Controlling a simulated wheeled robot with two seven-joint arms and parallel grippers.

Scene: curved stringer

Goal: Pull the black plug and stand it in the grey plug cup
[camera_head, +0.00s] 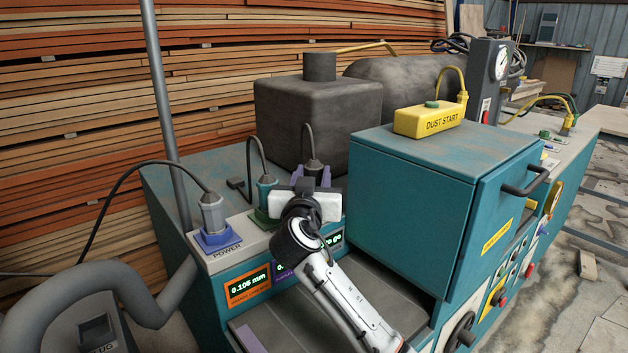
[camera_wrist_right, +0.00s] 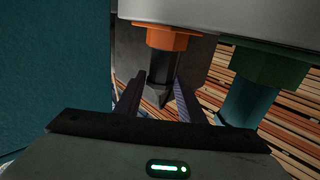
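The black plug (camera_wrist_right: 162,68) sits in an orange socket (camera_wrist_right: 172,38) in the right wrist view. Its dark upper end (camera_head: 314,167) and cable show in the head view behind my right gripper, which hides its socket. My right gripper (camera_head: 311,177) has its two fingers apart, one on each side of the plug; in the right wrist view the open fingers (camera_wrist_right: 160,80) reach up to the plug's body. The grey plug cup (camera_head: 97,333) is a square holder with a dark opening at the lower left. My left gripper is not in view.
A teal plug (camera_head: 266,188) stands in a green socket close left of my right gripper. A grey plug (camera_head: 212,213) sits in the blue POWER socket (camera_head: 217,241). A thick grey hose (camera_head: 150,308) curves beside the cup. A teal cabinet (camera_head: 410,195) stands to the right.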

